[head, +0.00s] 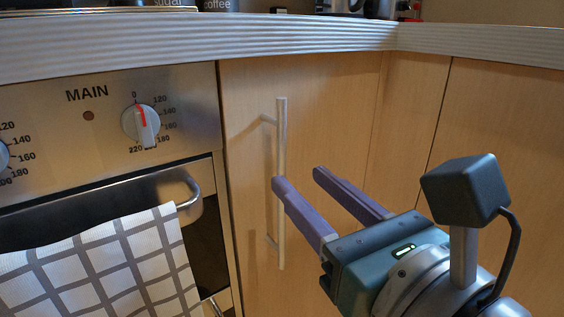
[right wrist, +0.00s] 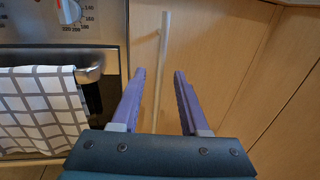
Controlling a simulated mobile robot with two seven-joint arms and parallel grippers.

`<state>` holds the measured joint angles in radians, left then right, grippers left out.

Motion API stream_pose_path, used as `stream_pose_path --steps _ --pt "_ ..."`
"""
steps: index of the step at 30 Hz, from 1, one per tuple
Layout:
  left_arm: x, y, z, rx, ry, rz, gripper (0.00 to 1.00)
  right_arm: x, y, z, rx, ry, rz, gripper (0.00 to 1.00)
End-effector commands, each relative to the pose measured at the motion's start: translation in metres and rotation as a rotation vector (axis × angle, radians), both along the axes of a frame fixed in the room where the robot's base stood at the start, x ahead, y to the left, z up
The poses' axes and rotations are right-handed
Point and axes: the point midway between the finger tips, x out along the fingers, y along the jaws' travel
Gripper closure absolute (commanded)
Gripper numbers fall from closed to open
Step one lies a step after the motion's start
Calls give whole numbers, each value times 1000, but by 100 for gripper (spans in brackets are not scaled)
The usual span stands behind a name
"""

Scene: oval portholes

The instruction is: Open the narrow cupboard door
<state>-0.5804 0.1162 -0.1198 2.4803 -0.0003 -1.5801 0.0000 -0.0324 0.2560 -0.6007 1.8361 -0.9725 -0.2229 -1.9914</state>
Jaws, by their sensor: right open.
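The narrow cupboard door (head: 335,120) is pale wood and stands closed beside the oven. Its long upright bar handle (head: 281,140) is on the door's left side. My right gripper (head: 297,176) is open, with two purple fingers pointing at the door. In the head view the left finger overlaps the middle of the handle. In the right wrist view the handle (right wrist: 163,50) runs between the fingertips (right wrist: 160,72), nearer the left one. I cannot tell whether a finger touches it. The handle's middle is partly hidden in the head view. My left gripper is not seen.
The oven (head: 60,105) with knobs stands left of the door. A checked towel (head: 100,265) hangs on its bar handle (head: 185,190). The grey worktop edge (head: 230,35) runs above, with canisters on it. More wooden panels (head: 500,120) form a corner at the right.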

Motion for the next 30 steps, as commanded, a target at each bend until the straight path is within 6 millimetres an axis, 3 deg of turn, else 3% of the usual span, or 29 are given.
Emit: stream_pose_path --steps 10,23,30 --pt "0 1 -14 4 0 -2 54 54 25 -1 4 -1 -2 55" --pt "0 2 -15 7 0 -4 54 65 29 0 4 3 -2 55" --pt "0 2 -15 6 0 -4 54 65 29 0 4 3 -2 81"
